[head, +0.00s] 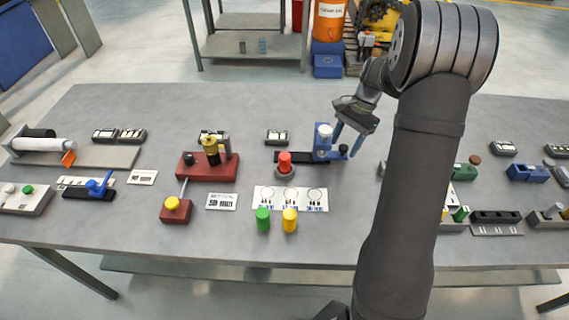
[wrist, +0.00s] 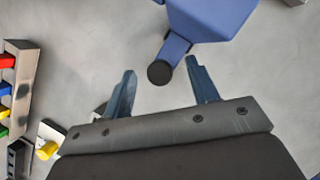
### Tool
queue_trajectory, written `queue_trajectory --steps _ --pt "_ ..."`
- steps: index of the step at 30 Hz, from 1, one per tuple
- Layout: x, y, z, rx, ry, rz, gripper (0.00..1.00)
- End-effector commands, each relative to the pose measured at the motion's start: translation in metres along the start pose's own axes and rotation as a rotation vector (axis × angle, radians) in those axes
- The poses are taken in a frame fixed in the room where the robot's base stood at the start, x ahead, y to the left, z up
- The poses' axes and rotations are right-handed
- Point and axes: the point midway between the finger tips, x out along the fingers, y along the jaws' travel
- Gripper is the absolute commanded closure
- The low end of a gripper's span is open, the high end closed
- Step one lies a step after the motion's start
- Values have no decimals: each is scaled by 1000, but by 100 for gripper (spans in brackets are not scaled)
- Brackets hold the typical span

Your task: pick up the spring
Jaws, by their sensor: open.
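I cannot make out a coiled spring in either view. My gripper (head: 347,142) is open, with blue fingers pointing down beside a blue fixture (head: 322,151) at the back middle of the table. The fixture carries a white-topped cylinder (head: 325,131). In the wrist view, my gripper (wrist: 160,66) is empty. The blue fixture (wrist: 212,15) reaches in from the top there, and its arm ends in a dark round piece (wrist: 159,73) that shows between the fingertips. I cannot tell how far below the fingertips that piece lies.
A red button (head: 285,162) stands left of the fixture. A white card (head: 290,198) with green (head: 263,219) and yellow (head: 290,219) cylinders lies in front. Dark red blocks (head: 208,168) stand further left. Bare grey tabletop (head: 230,105) lies behind.

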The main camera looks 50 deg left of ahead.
Motion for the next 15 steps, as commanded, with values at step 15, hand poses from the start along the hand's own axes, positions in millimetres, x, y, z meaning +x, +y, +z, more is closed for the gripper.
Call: queue_trajectory --steps 15 --pt "-107 35 27 -363 151 -112 46"
